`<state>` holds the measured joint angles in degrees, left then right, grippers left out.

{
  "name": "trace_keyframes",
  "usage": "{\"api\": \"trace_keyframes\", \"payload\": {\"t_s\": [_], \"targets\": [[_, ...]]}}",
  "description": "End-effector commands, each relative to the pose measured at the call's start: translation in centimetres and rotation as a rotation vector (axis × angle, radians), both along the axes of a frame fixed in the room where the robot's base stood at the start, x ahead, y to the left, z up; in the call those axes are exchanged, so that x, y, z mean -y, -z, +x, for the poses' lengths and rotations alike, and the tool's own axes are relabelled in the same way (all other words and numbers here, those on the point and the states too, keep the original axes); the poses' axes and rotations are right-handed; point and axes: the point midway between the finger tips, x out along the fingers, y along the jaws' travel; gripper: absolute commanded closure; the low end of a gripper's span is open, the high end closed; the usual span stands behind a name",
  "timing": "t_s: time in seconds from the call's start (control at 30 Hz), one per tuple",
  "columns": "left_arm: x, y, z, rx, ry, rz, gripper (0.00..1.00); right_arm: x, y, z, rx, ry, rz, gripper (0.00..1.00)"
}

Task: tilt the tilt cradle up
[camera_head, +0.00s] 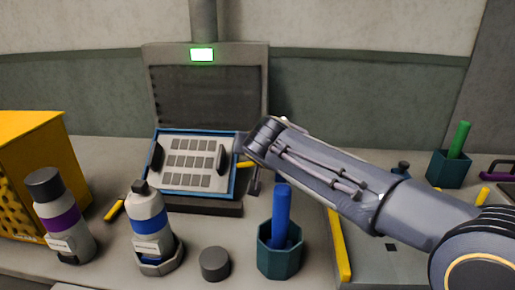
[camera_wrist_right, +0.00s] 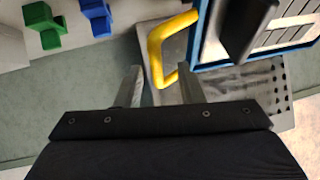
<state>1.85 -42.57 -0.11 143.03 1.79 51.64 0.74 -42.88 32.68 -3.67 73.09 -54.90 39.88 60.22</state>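The tilt cradle (camera_head: 235,190) is a blue-framed panel with rows of small grey plates and a dark block at each side. It sits on a dark base, its face sloping toward me; I cannot tell the exact angle. A yellow handle (camera_head: 246,164) sticks out at its right side. In the right wrist view the yellow handle (camera_wrist_right: 153,48) lies just beyond and between my fingertips, with the blue frame (camera_wrist_right: 197,45) to its right. My right gripper (camera_wrist_right: 158,85) is open and empty; in the head view it is partly hidden by its arm. My left gripper is not in view.
A teal cup (camera_head: 278,252) with a blue-handled tool stands in front of my right arm. A grey cylinder (camera_head: 214,264), a white bottle (camera_head: 148,222) and a purple-banded bottle (camera_head: 62,222) stand to the left. A yellow box (camera_head: 25,150) is at far left. A screen machine (camera_head: 205,95) stands behind.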

Motion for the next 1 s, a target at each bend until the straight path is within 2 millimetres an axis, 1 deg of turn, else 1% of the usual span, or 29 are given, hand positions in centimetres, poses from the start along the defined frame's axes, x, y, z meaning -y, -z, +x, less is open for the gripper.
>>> {"api": "trace_keyframes", "payload": {"t_s": [0.2, 0.3, 0.37, 0.6, 0.7, 0.83, 1.0], "targets": [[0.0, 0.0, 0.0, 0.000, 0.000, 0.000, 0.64, 0.1, 0.2, 0.1, -0.003, 0.002, -0.003, 0.66], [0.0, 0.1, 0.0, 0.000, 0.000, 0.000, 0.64, 0.2, 0.0, -0.2, -0.002, 0.003, -0.003, 0.66], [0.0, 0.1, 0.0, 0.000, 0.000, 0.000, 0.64, 0.3, -0.4, -0.8, -0.001, 0.002, -0.002, 0.66], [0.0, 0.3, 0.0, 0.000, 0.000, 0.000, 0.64, 1.0, -2.5, -4.2, 0.000, 0.001, -0.002, 0.66], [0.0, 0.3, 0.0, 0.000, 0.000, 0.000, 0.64, 1.2, -3.2, -5.4, -0.001, 0.000, -0.001, 0.66], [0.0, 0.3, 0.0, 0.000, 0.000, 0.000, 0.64, 1.4, -3.7, -6.3, -0.002, 0.001, -0.002, 0.66], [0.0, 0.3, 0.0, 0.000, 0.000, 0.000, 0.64, 1.5, -3.8, -6.5, -0.002, 0.002, -0.002, 0.66]]}}
